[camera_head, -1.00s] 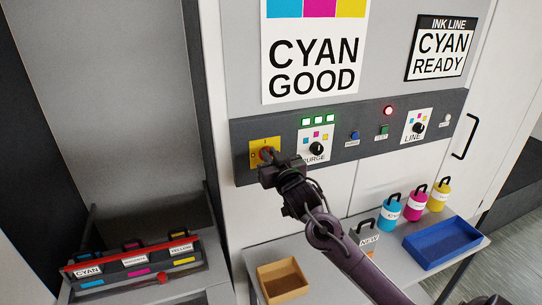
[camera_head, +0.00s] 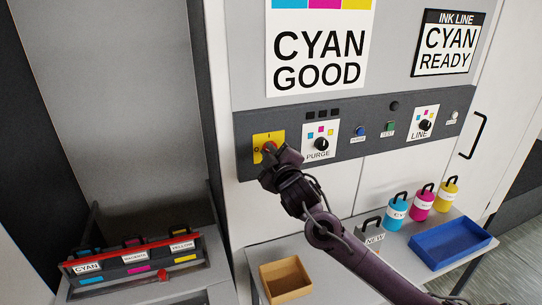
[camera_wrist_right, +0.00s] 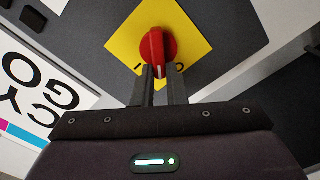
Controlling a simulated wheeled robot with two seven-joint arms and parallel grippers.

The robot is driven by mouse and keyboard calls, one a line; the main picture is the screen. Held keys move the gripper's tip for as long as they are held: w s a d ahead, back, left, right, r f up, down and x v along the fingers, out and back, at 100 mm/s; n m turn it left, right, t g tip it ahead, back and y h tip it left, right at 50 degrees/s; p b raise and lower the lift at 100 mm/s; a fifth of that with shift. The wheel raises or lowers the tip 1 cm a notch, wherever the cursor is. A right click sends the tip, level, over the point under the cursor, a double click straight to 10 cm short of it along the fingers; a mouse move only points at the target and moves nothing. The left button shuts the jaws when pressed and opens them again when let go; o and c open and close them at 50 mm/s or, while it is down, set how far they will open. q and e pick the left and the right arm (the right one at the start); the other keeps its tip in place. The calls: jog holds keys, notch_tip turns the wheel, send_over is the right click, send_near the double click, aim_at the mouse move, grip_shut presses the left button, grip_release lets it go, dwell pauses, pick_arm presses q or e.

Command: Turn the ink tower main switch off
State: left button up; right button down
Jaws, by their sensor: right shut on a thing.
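The main switch is a red rotary knob (camera_wrist_right: 157,45) on a yellow plate (camera_wrist_right: 190,30) in the right wrist view. In the head view the yellow plate (camera_head: 258,141) sits at the left end of the dark panel, with the red knob partly hidden behind my right gripper (camera_head: 268,155). In the right wrist view the two fingers of my right gripper (camera_wrist_right: 159,75) are at the knob and shut on its grip. The indicator lamps (camera_head: 322,114) above PURGE and the round lamp (camera_head: 394,106) are dark. My left gripper is not in view.
The panel also carries the PURGE knob (camera_head: 320,144), a blue button (camera_head: 359,131), a green TEST button (camera_head: 390,128) and the LINE knob (camera_head: 425,125). Below are a tan tray (camera_head: 285,279), a blue tray (camera_head: 450,244) and several ink bottles (camera_head: 424,201).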

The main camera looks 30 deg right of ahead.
jog(key=shift+a+f+n+b, duration=0.1)
jog(key=shift+f+n+b, duration=0.1)
jog(key=shift+n+b, duration=0.85)
jog(key=shift+a+f+n+b, duration=0.1)
jog(key=shift+f+n+b, duration=0.3)
jog(key=shift+n, duration=1.1)
jog(key=shift+f+n+b, duration=0.1)
jog(key=shift+n+b, duration=0.85)
jog(key=shift+n, duration=0.3)
jog(key=c, duration=1.5)
grip_release()
jog(key=shift+o, duration=0.2)
